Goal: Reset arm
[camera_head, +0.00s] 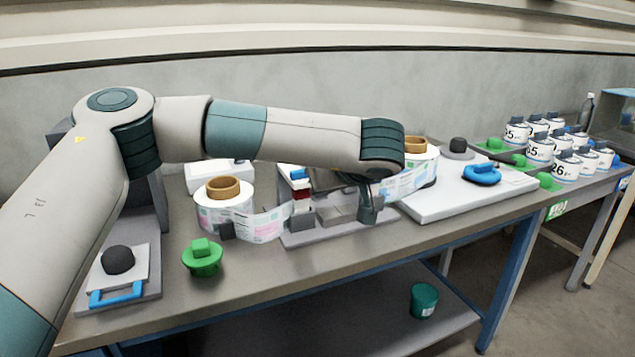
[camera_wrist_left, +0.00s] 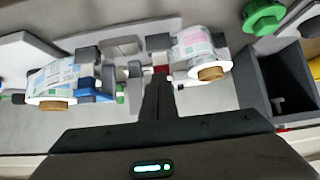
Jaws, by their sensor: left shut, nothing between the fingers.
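My left arm comes in from the left in the head view and reaches across the bench. Its gripper (camera_head: 369,208) points down in front of the right part of the reel labeller (camera_head: 300,236). The left gripper is shut with nothing in it; its fingers (camera_wrist_left: 157,95) also show as a dark closed pair in the left wrist view. A label reel (camera_head: 226,211) with a brown core sits at the machine's left. A second reel (camera_head: 421,165) is partly hidden behind my wrist. My right gripper is in neither view.
A green knob (camera_head: 202,258) stands on the bench front. A black knob with a blue handle (camera_head: 117,290) is at the left. A blue ring-shaped part (camera_head: 482,174) lies on the white plate (camera_head: 440,202). Several labelled containers (camera_head: 540,148) stand at the right. A green tub (camera_head: 424,300) sits on the lower shelf.

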